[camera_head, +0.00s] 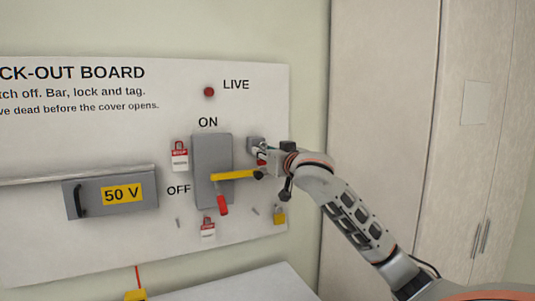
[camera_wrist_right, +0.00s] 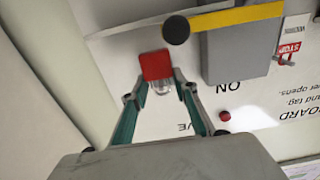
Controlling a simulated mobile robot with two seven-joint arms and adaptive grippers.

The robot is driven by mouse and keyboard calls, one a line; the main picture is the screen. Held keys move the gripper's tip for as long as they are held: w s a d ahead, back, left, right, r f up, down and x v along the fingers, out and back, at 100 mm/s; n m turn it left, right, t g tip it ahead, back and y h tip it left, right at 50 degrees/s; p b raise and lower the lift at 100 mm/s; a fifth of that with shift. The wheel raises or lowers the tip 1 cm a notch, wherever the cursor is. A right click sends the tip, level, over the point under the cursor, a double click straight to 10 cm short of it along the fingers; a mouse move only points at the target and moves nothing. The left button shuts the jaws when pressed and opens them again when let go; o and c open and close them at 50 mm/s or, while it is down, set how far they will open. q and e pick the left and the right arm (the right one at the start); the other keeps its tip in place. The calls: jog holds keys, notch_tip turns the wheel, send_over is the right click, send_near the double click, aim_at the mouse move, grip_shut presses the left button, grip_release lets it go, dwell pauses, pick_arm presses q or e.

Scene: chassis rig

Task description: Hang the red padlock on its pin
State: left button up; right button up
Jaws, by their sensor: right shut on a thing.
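The red padlock (camera_wrist_right: 157,65) sits between the fingertips of my right gripper (camera_wrist_right: 160,84) in the right wrist view. Its square red body points away from the palm, and a pale metal part shows between the fingers. In the head view my right gripper (camera_head: 263,158) is in front of the board, at the right end of the yellow bar (camera_head: 232,175). Only a bit of red shows there. Small pins stick out of the board at the lower left (camera_head: 178,222) and lower right (camera_head: 254,211) of the switch box. I cannot tell which is the padlock's pin. My left gripper is out of view.
The grey switch box (camera_head: 205,150) has its red handle (camera_head: 222,205) pointing down. A yellow padlock (camera_head: 279,216) hangs at the lower right.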

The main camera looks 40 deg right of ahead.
jog(key=shift+w+d, duration=0.15)
jog(key=shift+w, duration=0.25)
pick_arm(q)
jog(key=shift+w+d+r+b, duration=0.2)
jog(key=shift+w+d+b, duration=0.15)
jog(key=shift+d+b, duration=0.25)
pick_arm(e)
jog(key=v, duration=0.8)
jog(key=shift+s+r, duration=0.2)
jog(key=shift+s, duration=0.15)
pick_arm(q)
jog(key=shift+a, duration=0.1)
pick_arm(e)
jog(key=shift+a, duration=0.25)
dwell(0.3)
